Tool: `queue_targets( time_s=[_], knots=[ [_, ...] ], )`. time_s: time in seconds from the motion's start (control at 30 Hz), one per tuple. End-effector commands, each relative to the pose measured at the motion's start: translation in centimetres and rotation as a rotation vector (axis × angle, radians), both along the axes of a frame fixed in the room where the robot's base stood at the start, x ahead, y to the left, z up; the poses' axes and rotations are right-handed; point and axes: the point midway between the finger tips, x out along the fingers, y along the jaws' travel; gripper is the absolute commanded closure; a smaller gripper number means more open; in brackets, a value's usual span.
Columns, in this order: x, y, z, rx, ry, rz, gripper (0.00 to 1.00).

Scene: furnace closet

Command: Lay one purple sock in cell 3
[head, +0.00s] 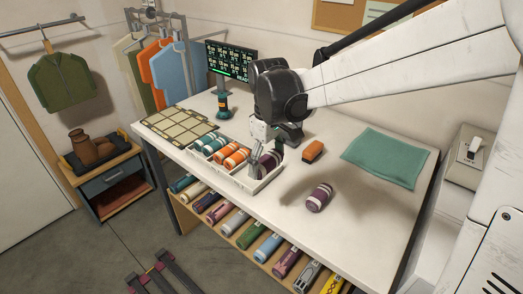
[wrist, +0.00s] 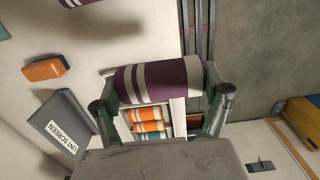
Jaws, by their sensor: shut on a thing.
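My gripper (head: 262,160) is shut on a purple sock roll with white stripes (wrist: 160,82); in the wrist view the roll spans crosswise between the two fingers. The held roll also shows in the head view (head: 271,159), at the right end of a white divided tray (head: 256,186). The tray holds teal rolls (head: 208,143) and orange rolls (head: 237,158) to its left. In the head view I cannot tell whether the held roll touches the tray. Cell numbers cannot be read. A second purple roll (head: 319,197) lies loose on the table, right of the tray.
An orange and dark brush-like block (head: 313,150) and a teal cloth (head: 385,158) lie to the right on the white table. A beige grid board (head: 180,124) lies left. A screen (head: 231,61) stands behind the tray. Several rolls fill the shelf below. The table's front right is clear.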

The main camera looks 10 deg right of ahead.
Motion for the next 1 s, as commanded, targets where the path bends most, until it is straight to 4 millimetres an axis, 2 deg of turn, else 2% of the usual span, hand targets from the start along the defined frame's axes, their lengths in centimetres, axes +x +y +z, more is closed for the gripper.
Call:
queue_targets(
  time_s=[0.2, 0.37, 0.47, 0.67, 1.0],
  knots=[
    [0.0, 0.0, 2.0, 0.0, 0.0, 0.0, 0.42],
    [0.2, 0.0, 2.1, 0.0, 0.0, 0.0, 0.42],
    [1.0, 0.2, 2.0, 0.0, 0.0, 0.0, 0.42],
    [4.8, 1.1, 1.3, 0.0, 0.0, 0.0, 0.42],
    [12.0, 2.7, -1.7, 0.0, 0.0, 0.001, 0.42]
  ],
)
